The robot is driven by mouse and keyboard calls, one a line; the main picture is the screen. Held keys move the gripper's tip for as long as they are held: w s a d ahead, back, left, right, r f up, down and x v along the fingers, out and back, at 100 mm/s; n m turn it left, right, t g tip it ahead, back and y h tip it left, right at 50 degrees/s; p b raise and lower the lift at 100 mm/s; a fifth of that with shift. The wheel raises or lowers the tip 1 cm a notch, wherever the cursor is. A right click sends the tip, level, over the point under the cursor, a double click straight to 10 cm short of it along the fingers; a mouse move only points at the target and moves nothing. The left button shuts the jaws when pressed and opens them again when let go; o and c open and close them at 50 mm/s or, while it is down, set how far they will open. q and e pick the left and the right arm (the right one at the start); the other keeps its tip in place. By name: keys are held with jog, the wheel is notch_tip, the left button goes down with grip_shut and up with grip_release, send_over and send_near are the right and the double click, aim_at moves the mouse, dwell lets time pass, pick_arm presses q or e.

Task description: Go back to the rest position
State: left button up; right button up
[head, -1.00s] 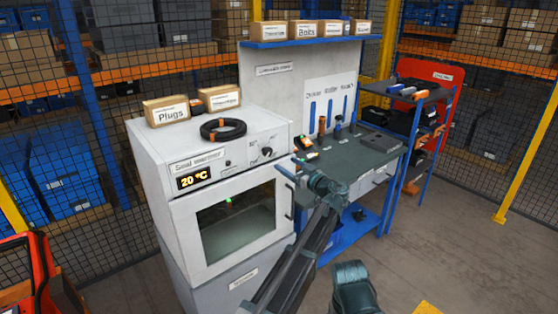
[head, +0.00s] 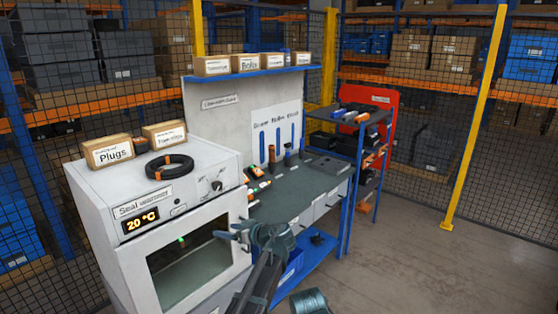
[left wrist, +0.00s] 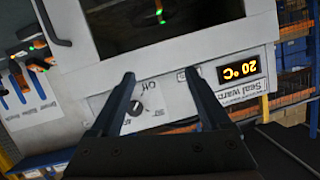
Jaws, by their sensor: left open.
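My left gripper (head: 234,234) is in front of the right part of the seal warmer's door in the head view. In the left wrist view its two fingers (left wrist: 158,82) are apart with nothing between them. The white seal warmer (head: 180,200) has its door shut and its display (head: 141,220) reads 20 °C. In the left wrist view the warmer's panel (left wrist: 165,90) appears upside down, with the dial beside one finger. I cannot tell whether the fingers touch it. My right gripper is not in view.
A black ring (head: 169,166) and boxes, one marked Plugs (head: 108,151), sit on the warmer. A workbench (head: 295,190) with small tools stands to its right, then a blue-framed shelf cart (head: 352,140). The floor (head: 420,260) at the right is clear.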

pick_arm(q)
jog(key=s+a+f+m+g+h, duration=0.1)
jog(key=s+f+m+g+h, duration=0.25)
jog(key=s+f, duration=0.5)
jog(key=s+a+f+m+g+h, duration=0.15)
jog(key=s+f+h, duration=0.3)
jog(key=s, duration=0.65)
jog(key=s+d+f+m+g+h, duration=0.2)
jog(key=s+d+m, duration=0.6)
jog(key=s+d, duration=0.5)
jog(key=d+h, duration=0.1)
jog(key=d, duration=0.2)
jog(key=shift+s+d+g, duration=0.25)
jog(key=shift+d+g, duration=0.05)
jog(key=shift+g, duration=0.1)
jog(key=shift+f, duration=0.1)
